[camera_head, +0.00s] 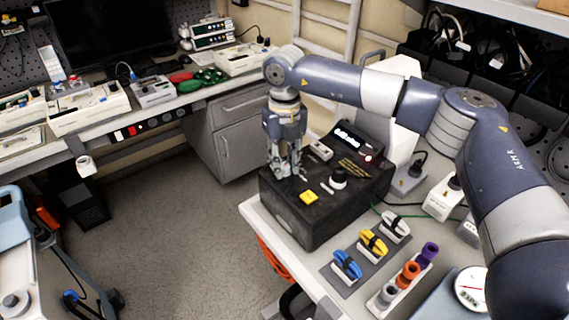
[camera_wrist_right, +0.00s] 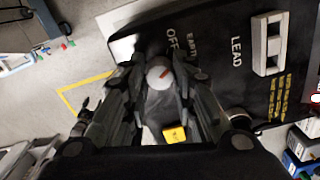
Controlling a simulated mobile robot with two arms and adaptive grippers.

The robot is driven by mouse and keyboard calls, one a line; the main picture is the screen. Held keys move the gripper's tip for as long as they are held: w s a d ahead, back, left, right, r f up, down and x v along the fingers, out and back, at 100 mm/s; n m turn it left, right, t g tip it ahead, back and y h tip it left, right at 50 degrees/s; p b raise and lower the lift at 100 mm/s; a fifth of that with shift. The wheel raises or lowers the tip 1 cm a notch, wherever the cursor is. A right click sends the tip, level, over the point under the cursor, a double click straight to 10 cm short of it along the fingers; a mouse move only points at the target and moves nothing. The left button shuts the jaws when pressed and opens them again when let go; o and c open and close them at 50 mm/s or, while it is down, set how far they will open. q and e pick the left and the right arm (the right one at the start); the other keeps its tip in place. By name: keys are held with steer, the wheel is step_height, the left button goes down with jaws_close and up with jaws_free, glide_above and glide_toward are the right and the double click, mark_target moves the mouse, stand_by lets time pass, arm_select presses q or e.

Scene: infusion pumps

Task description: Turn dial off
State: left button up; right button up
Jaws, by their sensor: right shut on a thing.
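The black test box (camera_head: 315,217) stands on the bench, with a lit display (camera_head: 347,137) at its back. My right gripper (camera_head: 284,174) reaches down to the left part of its top panel. The printed words OFF, EARTH and LEAD show beside the dial. I cannot tell which word the mark points to. In the head view, the gripper hides the dial. My left gripper is not in view.
On the same panel are a yellow button (camera_head: 309,197), a black knob with a white cap (camera_head: 338,179) and a white switch (camera_head: 321,150). Coloured cable clips (camera_head: 372,243) and a holder with coloured rings (camera_head: 408,273) lie in front. Open floor is on the left.

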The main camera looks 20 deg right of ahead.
steer(key=n+b, duration=0.2)
steer(key=n, duration=0.2)
steer(key=shift+n+b, duration=0.65)
steer(key=shift+n, duration=0.95)
steer(key=o, duration=1.1)
steer(key=shift+r, duration=0.1)
